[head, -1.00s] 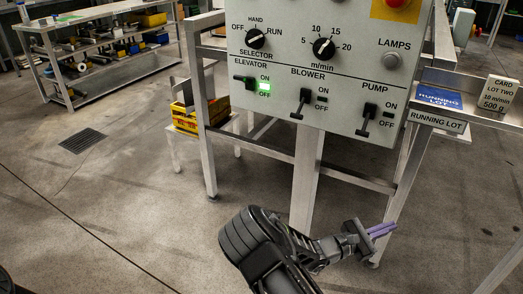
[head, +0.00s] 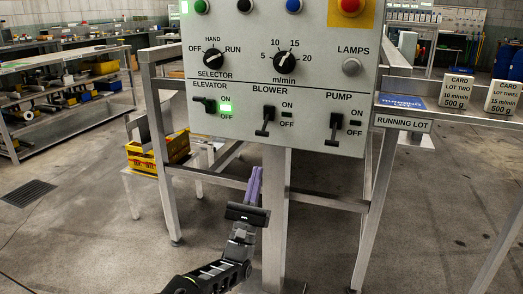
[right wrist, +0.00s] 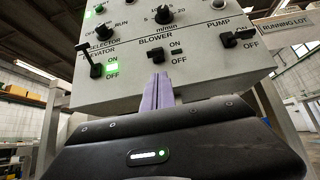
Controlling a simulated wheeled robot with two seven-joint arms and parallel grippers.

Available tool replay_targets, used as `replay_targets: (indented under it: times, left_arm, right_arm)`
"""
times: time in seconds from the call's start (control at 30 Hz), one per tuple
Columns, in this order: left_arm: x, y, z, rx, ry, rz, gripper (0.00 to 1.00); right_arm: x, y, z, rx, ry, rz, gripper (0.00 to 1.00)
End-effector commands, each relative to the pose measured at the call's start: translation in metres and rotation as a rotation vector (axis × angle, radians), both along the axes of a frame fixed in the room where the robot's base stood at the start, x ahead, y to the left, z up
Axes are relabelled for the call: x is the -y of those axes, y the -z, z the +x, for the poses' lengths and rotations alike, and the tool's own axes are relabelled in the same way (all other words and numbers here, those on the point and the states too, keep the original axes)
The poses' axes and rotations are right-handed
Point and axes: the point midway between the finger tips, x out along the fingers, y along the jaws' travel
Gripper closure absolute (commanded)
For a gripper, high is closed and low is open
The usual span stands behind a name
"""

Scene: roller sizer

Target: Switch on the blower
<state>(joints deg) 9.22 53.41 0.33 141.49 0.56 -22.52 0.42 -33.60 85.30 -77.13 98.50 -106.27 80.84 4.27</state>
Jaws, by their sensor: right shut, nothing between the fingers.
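The grey control panel (head: 300,148) carries three black lever switches. The blower switch (head: 265,121) is in the middle, its lever hanging down toward OFF, and its small lamp is dark. It also shows in the right wrist view (right wrist: 157,55), just above my fingertips. My right gripper (head: 255,182) is shut and empty, its purple fingers pointing up below the panel's lower edge, under the blower switch and apart from it. The fingertips show in the right wrist view (right wrist: 158,88). My left gripper is not in view.
The elevator switch (head: 205,104) on the left has a lit green lamp. The pump switch (head: 334,129) on the right points down, its lamp dark. Metal frame legs (head: 374,205) stand below the panel.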

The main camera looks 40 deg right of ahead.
Motion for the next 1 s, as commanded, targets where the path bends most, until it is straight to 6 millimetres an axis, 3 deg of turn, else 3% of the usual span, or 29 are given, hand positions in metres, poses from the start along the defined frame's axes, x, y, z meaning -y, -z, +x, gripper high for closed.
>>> replay_targets:
  times: [0.27,0.7,1.0]
  left_arm:
    - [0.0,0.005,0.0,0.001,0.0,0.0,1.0]
    - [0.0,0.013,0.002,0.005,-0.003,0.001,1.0]
    - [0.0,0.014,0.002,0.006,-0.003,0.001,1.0]
  right_arm:
    - [0.014,-0.016,0.007,0.004,0.003,0.004,1.0]
    - [0.051,-0.068,0.033,0.003,0.003,0.005,1.0]
    - [0.054,-0.075,0.037,0.0,0.001,0.003,1.0]
